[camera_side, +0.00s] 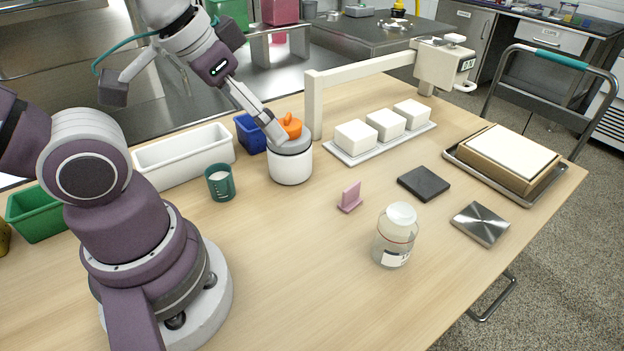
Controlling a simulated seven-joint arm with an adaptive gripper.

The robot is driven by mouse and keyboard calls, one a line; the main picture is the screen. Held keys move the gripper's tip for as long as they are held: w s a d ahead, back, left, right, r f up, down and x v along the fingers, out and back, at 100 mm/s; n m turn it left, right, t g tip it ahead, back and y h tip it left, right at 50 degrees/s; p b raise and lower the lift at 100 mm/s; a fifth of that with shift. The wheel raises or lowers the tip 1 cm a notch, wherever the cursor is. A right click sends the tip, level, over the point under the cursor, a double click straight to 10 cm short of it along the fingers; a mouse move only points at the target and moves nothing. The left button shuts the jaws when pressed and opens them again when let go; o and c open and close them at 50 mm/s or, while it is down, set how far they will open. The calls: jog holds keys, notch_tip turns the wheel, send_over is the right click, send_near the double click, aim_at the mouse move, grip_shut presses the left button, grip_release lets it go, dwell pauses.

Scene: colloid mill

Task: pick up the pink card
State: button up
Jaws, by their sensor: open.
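The pink card (350,196) stands upright in a small pink base on the wooden table, near the middle of the side view. My gripper (277,138) is up and to the left of the card, well apart from it. It points down at the white round pot with a grey top, beside the orange knob. Its fingers are small in this view and partly merge with the pot's top, so I cannot tell whether they touch it. It is open, and nothing shows between the fingers.
The white pot (290,168) with its orange knob (289,125) stands left of the card. A lidded jar (395,240) is close in front right. A dark square plate (424,183) and a metal plate (480,224) lie right. White blocks (356,136) sit on a tray behind.

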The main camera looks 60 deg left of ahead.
jog(key=shift+c, duration=1.2)
jog(key=m+g, duration=0.6)
jog(key=m, duration=1)
send_over(352, 186)
jog(key=d, duration=0.1)
notch_tip(352, 186, down, 10)
jog(key=f, duration=0.7)
jog(key=a+f, duration=0.1)
jog(key=f, duration=0.2)
jog(key=shift+f, duration=0.35)
jog(key=c, duration=0.9)
jog(key=shift+c, duration=0.2)
